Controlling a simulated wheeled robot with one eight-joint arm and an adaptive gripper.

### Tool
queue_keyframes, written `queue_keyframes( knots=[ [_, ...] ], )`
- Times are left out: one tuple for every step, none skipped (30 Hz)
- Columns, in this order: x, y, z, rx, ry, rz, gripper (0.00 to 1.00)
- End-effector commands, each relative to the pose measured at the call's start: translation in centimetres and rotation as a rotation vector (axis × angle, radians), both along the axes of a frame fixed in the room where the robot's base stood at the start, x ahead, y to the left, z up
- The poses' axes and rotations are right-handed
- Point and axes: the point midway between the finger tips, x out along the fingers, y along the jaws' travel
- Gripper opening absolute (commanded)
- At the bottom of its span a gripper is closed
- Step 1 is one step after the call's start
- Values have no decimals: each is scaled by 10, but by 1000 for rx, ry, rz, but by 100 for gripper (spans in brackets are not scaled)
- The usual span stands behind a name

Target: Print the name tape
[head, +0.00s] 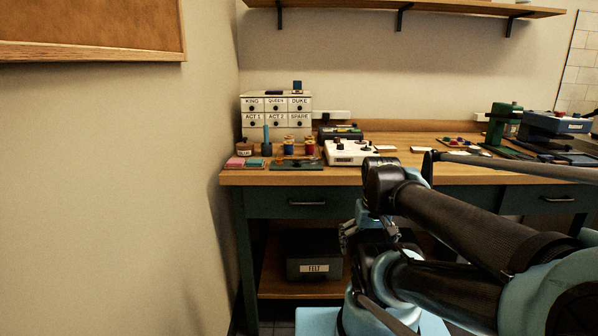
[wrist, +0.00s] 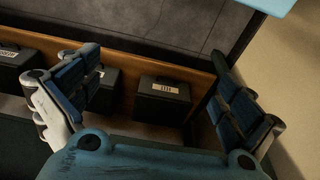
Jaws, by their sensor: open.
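I cannot tell which device prints the name tape, and no printed tape is clear to me. My gripper (wrist: 156,60) is open and empty in the wrist view, its two fingers wide apart. It points at the lower shelf and floor. In the head view my gripper is low in front of the table, below the tabletop and partly hidden by my arm.
Labelled drawers (head: 276,112), thread spools (head: 310,147) and a dark mat (head: 297,165) are at the table's left. Green (head: 503,122) and blue (head: 555,124) machines stand right. A dark FELT box (head: 314,256) sits on the lower shelf; the wrist view shows several such boxes. A wall closes the left.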

Motion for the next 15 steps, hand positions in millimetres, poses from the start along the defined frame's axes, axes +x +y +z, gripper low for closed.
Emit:
queue_keyframes(
  knots=[
    [0,0,0,0,0,2,100],
    [0,0,0,0,0,2,100],
    [0,0,0,0,0,2,100],
    [0,0,0,0,0,1,100],
    [0,0,0,0,0,1,100],
    [0,0,0,0,0,1,98],
    [0,0,0,0,0,1,91],
    [0,0,0,0,0,1,84],
    [0,0,0,0,0,1,75],
    [0,0,0,0,0,1,68],
    [0,0,0,0,0,0,61],
    [0,0,0,0,0,0,52],
    [0,0,0,0,0,0,46],
    [0,0,0,0,0,0,39],
    [7,0,-4,0,10,0,30]
  ],
)
